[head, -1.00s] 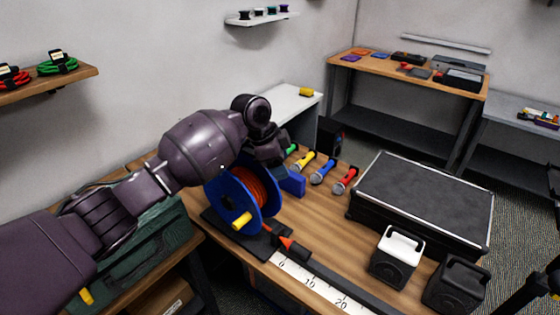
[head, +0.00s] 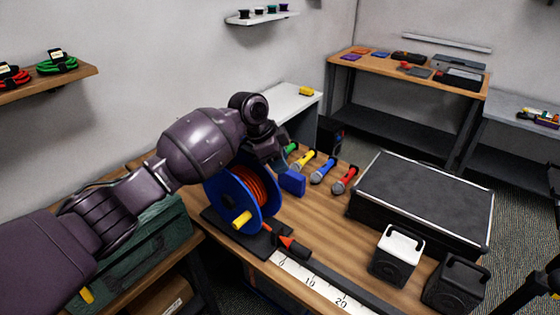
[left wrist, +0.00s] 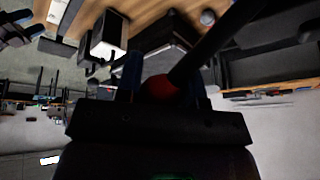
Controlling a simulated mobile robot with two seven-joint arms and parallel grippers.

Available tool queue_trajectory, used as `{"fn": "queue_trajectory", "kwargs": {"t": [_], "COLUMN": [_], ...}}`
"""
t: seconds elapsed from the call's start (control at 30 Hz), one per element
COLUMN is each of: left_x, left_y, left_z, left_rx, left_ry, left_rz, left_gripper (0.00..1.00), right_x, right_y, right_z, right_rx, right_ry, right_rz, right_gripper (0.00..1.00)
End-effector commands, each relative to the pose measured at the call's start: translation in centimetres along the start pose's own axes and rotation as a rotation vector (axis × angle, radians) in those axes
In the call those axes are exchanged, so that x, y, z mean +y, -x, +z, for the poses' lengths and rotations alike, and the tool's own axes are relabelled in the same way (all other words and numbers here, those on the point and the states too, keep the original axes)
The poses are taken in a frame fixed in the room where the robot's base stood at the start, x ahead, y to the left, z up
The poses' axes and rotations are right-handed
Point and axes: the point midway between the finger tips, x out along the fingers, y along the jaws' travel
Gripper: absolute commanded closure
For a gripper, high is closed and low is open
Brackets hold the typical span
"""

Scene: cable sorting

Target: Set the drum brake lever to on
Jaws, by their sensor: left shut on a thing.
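The cable drum (head: 232,200) has blue flanges, orange-red cable wound on it and a yellow handle. It stands on a dark base on the wooden bench. My left gripper (head: 290,180) is just behind and right of the drum, its blue finger showing beyond the flange. In the left wrist view, my left gripper (left wrist: 165,82) is shut on the red knob (left wrist: 160,88) of the brake lever, a dark rod (left wrist: 212,50) running up and right from it. The lever is hidden in the head view, so its setting cannot be told. My right gripper is not in view.
Microphones (head: 322,171) lie close right of the left gripper. A black flat case (head: 425,200), a white-topped box (head: 397,255) and a black box (head: 455,285) stand at the right. A ruler strip (head: 310,283) runs along the front edge.

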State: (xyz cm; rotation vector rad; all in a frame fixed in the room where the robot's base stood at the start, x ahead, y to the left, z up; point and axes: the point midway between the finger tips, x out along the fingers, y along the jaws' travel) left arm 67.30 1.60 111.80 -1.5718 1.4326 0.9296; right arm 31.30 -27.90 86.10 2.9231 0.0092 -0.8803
Motion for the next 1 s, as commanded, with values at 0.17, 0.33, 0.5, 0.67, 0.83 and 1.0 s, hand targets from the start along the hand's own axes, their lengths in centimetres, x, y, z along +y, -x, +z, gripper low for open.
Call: {"fn": "queue_trajectory", "kwargs": {"t": [0.17, 0.33, 0.5, 0.67, 0.83, 1.0], "left_x": [-0.3, -0.7, -1.2, -1.6, -1.9, -2.1], "left_y": [0.8, 1.8, 2.7, 3.4, 3.9, 4.1], "left_z": [0.0, 0.1, 0.2, 0.4, 0.6, 0.7], "left_rx": [0.079, 0.178, 0.277, 0.354, 0.411, 0.442], "left_ry": [0.037, 0.078, 0.117, 0.148, 0.171, 0.182], "left_rz": [0.056, 0.125, 0.193, 0.247, 0.287, 0.308], "left_gripper": [1.00, 1.00, 1.00, 1.00, 1.00, 1.00], "right_x": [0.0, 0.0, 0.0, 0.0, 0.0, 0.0], "right_y": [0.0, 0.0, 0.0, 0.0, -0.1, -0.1], "right_z": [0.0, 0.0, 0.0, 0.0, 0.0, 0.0], "right_rx": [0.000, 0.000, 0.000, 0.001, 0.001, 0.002], "right_ry": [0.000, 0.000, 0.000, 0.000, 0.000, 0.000], "right_rz": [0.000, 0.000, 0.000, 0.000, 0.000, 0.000], "right_gripper": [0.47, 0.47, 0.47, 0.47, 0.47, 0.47]}}
